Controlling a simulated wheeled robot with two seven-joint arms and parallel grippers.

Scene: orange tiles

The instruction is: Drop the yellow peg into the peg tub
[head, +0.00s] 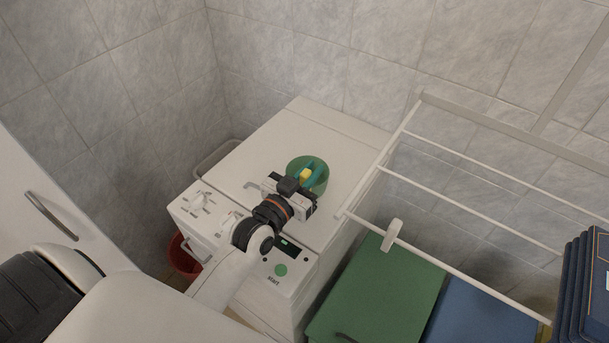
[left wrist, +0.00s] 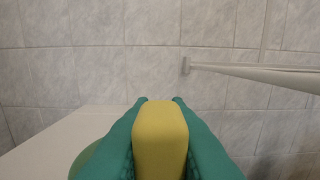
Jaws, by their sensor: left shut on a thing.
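The yellow peg (head: 305,174) is a small block held between the teal fingers of my left gripper (head: 306,174). In the left wrist view the yellow peg (left wrist: 160,140) stands between both fingers, which press on its sides. The green round peg tub (head: 294,164) sits on top of the white washing machine. From the head, the peg and fingertips show within the tub's outline; their height over it I cannot tell. The tub's inside is mostly hidden by the gripper. A piece of the tub (left wrist: 84,160) shows at the lower left of the wrist view. My right gripper is not in view.
The white washing machine (head: 272,135) has clear room around the tub. A white drying rack (head: 455,150) stands close on the right, with a white clip (head: 391,235) on its rail. Green (head: 390,290) and blue (head: 480,318) lids lie below it. A red bucket (head: 181,258) is at left.

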